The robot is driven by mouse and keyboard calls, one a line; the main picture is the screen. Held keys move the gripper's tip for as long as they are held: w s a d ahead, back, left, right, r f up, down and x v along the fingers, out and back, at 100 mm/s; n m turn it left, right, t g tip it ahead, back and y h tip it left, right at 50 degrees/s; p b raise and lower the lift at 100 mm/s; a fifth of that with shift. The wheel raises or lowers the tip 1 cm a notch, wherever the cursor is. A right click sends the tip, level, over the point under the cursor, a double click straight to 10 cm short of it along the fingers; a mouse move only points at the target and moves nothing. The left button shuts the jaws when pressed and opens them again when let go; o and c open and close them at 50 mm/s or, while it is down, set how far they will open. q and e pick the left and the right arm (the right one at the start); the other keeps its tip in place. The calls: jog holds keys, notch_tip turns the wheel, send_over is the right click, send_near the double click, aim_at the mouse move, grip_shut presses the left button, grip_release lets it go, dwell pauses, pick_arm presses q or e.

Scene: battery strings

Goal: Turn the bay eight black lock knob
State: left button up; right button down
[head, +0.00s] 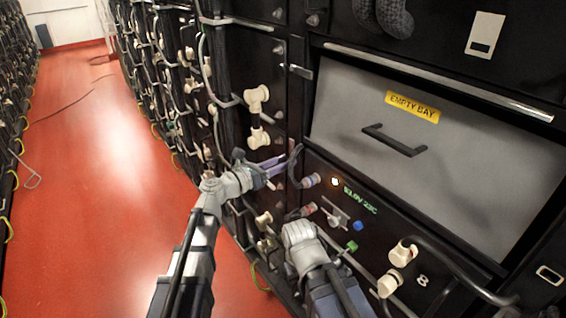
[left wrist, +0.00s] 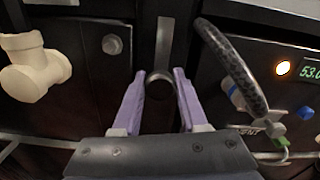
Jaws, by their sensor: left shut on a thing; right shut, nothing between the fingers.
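In the head view my left gripper (head: 268,166) reaches the dark front left of the lit display (head: 360,200); the knob there is mostly hidden by the fingers.
A grey bay front (head: 350,100) with a yellow "EMPTY BAY" label (head: 412,107) and black handle is at upper right. Cream connectors (head: 257,98) stick out at left; others (head: 402,254) are at lower right. A black cable (left wrist: 232,62) arcs close to my left fingers.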

pick_arm(q)
grip_shut()
jog(key=m, duration=0.4)
jog(key=shift+m, duration=0.3)
jog(key=m, duration=0.4)
jog(key=shift+s+m, duration=0.1)
jog(key=shift+m, duration=0.2)
jog(key=m, duration=0.4)
jog(key=shift+d, duration=0.1)
jog(key=shift+f+m, duration=0.1)
jog(key=shift+m, duration=2.2)
